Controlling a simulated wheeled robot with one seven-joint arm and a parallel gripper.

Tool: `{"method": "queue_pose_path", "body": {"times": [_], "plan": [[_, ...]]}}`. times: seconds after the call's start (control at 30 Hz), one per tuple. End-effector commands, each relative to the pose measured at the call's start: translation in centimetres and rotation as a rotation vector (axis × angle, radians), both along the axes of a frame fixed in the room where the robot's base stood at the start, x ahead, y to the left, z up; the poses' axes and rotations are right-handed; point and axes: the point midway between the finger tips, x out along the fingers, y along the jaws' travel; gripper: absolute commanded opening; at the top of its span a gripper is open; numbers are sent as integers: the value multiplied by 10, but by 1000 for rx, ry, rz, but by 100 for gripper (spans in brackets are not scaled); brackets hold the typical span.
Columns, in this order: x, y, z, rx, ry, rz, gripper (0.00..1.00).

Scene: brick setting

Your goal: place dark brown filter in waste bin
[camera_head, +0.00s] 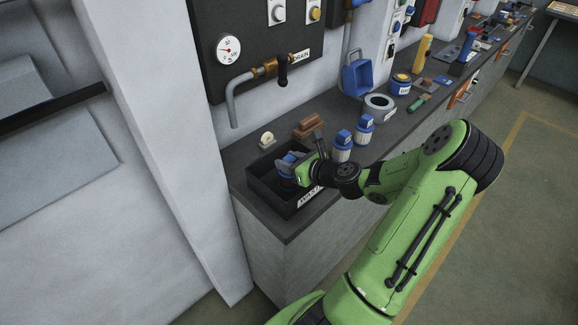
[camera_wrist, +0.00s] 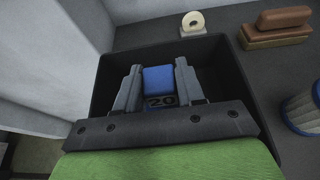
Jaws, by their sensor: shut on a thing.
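The black waste bin (camera_head: 262,191) is an open box with a white label on its front, at the near end of the counter. It also shows in the wrist view (camera_wrist: 218,58). My gripper (camera_head: 291,166) is inside the bin's opening, pointing down. In the wrist view its two grey fingers (camera_wrist: 158,68) are shut on a filter with a blue cap (camera_wrist: 157,79) marked "20". The filter's body is mostly hidden, so I cannot make out its colour or whether it touches the bin floor.
Two blue-and-white filters (camera_head: 342,147) (camera_head: 364,130) stand right of the bin. Brown blocks (camera_head: 309,126) and a cream roll (camera_head: 267,140) lie behind it. A drain pipe (camera_head: 233,105) hangs from the wall above.

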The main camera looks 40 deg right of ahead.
Motion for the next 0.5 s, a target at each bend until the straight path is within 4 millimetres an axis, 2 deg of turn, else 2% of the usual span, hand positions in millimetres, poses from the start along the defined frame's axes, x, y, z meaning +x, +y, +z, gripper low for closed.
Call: {"method": "queue_pose_path", "body": {"times": [0.27,0.3,0.43,0.5], "plan": [[0,0,-2,-1,-2,0,0],[0,0,-3,-1,-1,-1,41],[0,0,-2,-1,-1,-1,61],[0,0,-2,-1,-1,-1,64]]}}
